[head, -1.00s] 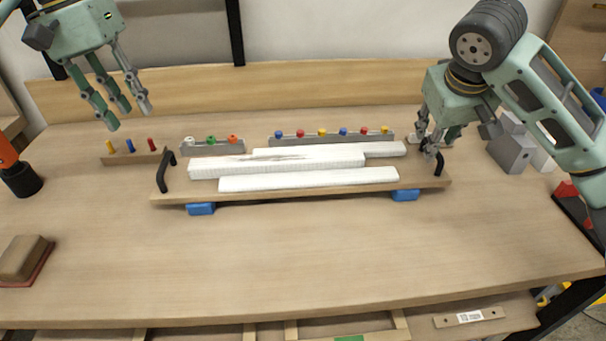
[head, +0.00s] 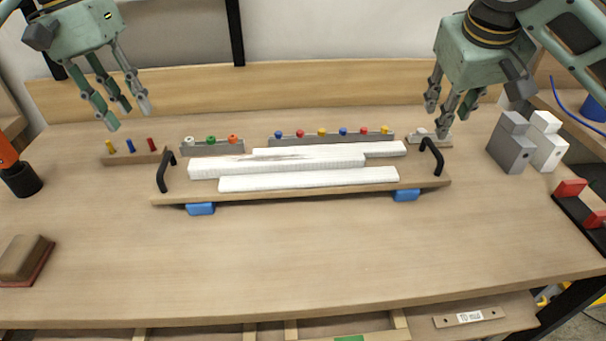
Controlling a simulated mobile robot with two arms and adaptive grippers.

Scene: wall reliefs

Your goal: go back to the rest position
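My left gripper (head: 120,108) hangs at the upper left, above the back left of the bench, with its fingers spread and nothing between them. My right gripper (head: 448,118) is at the upper right, above and behind the right handle (head: 432,157) of the wooden tray (head: 300,196). Its fingers are apart, and I see nothing held. It is clear of the handle. The tray carries several white blocks (head: 308,180) and sits on blue feet (head: 201,208). Its left handle (head: 166,171) is black and upright.
Behind the tray stand racks with coloured knobs (head: 332,138) and a peg rack (head: 135,156). Grey and white blocks (head: 511,145) and a red-ended holder (head: 577,200) are at right. A brown block (head: 24,258) lies front left. The front middle of the bench (head: 300,260) is clear.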

